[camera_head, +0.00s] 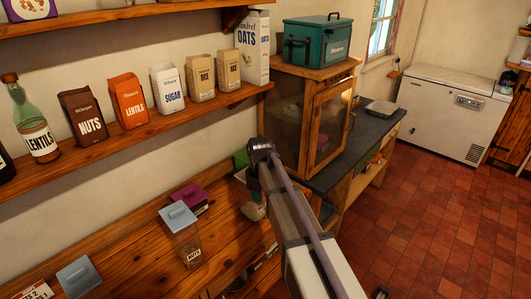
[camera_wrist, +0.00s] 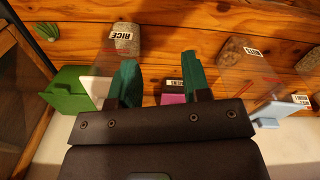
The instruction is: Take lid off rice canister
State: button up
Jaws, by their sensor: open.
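The rice canister (camera_wrist: 125,40) is clear, with pale contents and a RICE label that appears upside down in the wrist view. A white lid (camera_wrist: 96,88) seems to be on its near end, partly hidden behind my gripper's left finger. My gripper (camera_wrist: 160,80) is open, with its two green-tipped fingers apart and nothing visibly held between them. Whether the left finger touches the lid cannot be told. In the head view, a canister that seems to be the rice one (camera_head: 253,210) is partly hidden by my arm.
A green lid (camera_wrist: 68,92) is close left of the white one; a purple lid (camera_wrist: 172,98) lies between my fingers in the picture. The nuts canister (camera_wrist: 240,52) with blue lid (camera_wrist: 268,113) is right. A shelf of packages (camera_head: 150,120) and a wooden cabinet (camera_head: 318,120) are nearby.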

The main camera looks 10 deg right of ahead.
jog(key=w+r+n+p, duration=0.2)
jog(key=w+r+n, duration=0.2)
jog(key=w+n, duration=0.35)
jog(key=w+r+n+p, duration=0.2)
jog(key=w+r+n, duration=0.2)
jog(key=w+n, duration=0.35)
notch_tip(320, 180, down, 11)
jog(key=b, duration=1.1)
jog(key=shift+w+f, duration=0.1)
jog(key=shift+f, duration=0.1)
jog(key=shift+r, duration=0.25)
grip_shut()
